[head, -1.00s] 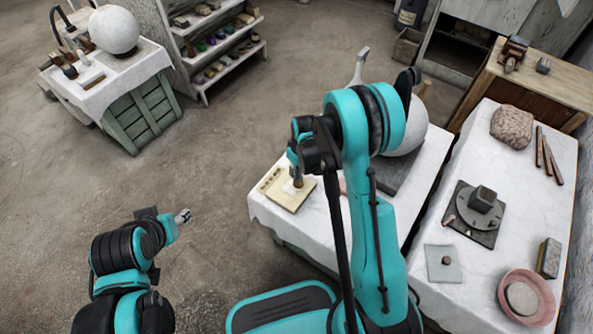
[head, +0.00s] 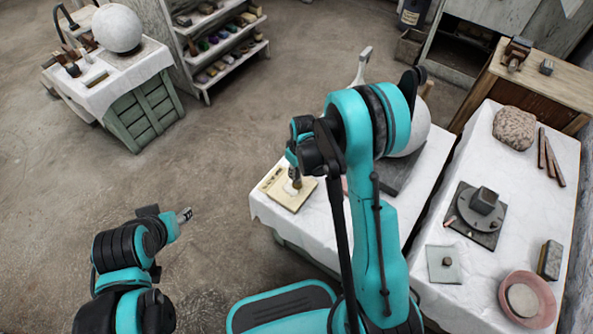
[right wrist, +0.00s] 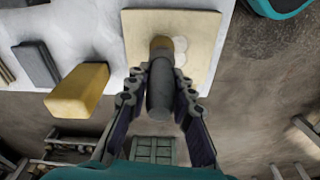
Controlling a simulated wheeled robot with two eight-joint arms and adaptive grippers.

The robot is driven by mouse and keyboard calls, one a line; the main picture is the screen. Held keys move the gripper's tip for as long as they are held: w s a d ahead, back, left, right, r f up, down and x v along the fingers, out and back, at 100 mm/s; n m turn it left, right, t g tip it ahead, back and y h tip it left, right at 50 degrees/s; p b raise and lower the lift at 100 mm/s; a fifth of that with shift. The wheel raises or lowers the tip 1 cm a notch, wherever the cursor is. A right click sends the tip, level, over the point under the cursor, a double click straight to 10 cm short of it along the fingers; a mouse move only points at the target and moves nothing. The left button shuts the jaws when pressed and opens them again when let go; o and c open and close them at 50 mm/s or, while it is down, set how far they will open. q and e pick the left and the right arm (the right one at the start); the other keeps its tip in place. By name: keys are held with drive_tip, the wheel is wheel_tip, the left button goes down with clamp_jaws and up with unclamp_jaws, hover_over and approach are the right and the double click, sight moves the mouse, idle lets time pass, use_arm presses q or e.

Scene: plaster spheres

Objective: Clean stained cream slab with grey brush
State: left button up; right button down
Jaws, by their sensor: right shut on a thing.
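The cream slab (head: 290,203) lies flat on the white-covered table in the middle of the head view. It has small dark marks near its left edge and a whitish patch near its middle. It also shows in the right wrist view (right wrist: 203,22). My right gripper (head: 295,176) is above the slab, shut on the grey brush. In the right wrist view the brush's dark grey handle (right wrist: 160,88) is between the fingers, and its tan end is at the slab beside whitish patches. My left gripper (head: 184,216) is over the floor, away from the tables; its fingers are too small to judge.
In the right wrist view a yellow block (right wrist: 78,90) and a grey block (right wrist: 36,64) lie beside the slab. A large white sphere (head: 417,130) stands behind my right arm. A second table (head: 440,215) at the right holds a pink bowl (head: 510,312) and other items.

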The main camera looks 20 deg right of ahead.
drive_tip(key=shift+f, duration=0.6)
idle(0.3)
drive_tip(key=shift+s+a, duration=0.5)
drive_tip(key=shift+a, duration=0.1)
drive_tip(key=shift+w+d, duration=0.95)
drive_tip(key=shift+d, duration=0.3)
drive_tip(key=shift+a, duration=0.15)
drive_tip(key=shift+s+a, duration=0.95)
drive_tip(key=shift+a, duration=0.15)
